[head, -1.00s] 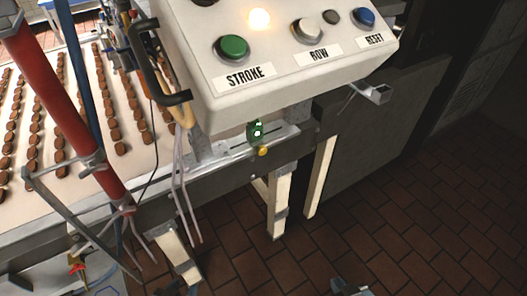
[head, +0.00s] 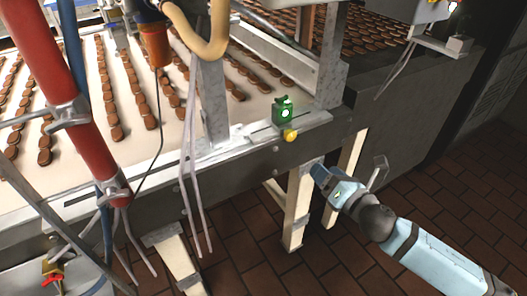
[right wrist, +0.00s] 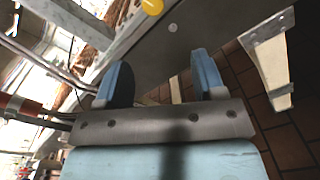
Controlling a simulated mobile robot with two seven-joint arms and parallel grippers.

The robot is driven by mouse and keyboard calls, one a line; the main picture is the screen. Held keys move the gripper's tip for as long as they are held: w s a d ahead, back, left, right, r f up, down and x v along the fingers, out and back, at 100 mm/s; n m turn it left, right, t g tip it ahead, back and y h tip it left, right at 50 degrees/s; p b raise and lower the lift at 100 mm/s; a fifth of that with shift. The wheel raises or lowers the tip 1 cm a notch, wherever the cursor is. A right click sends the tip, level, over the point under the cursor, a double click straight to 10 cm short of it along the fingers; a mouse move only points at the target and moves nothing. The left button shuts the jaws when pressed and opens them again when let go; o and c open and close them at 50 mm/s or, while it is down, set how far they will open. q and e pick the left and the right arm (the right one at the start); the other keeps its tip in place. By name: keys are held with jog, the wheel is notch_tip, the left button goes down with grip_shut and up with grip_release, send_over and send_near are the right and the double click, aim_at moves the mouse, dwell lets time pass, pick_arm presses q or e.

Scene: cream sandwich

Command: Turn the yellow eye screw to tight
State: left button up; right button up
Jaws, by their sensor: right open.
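The yellow eye screw (head: 290,136) sits on the front rail of the conveyor, just below a green block (head: 283,111) with a bright light on it. In the right wrist view the yellow screw (right wrist: 153,6) shows at the top edge, partly cut off, beyond the fingertips. My right gripper (head: 326,170) is below and to the right of the screw, apart from it. In the right wrist view its two blue fingers (right wrist: 160,68) are spread with nothing between them. I cannot tell from these views how tight the screw is. My left gripper is not in view.
The conveyor belt (head: 120,78) carries rows of brown biscuits behind the rail. A cream leg (head: 298,207) stands close to my right gripper. A red post (head: 75,100) with hoses is at the left. Tiled floor (head: 240,265) is open in front.

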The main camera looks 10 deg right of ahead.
aim_at(292, 137)
jog(key=w+a+n, duration=0.1)
jog(key=w, duration=0.3)
jog(key=w+a+n, duration=0.1)
jog(key=w+a, duration=0.1)
jog(key=w, duration=0.3)
jog(key=w+a+r, duration=0.1)
jog(key=w+a, duration=0.1)
jog(key=w, duration=0.3)
jog(key=shift+w+a+n+y, duration=0.1)
jog(key=shift+w+n+y, duration=0.1)
jog(key=shift+n+y, duration=0.2)
jog(key=c, duration=0.9)
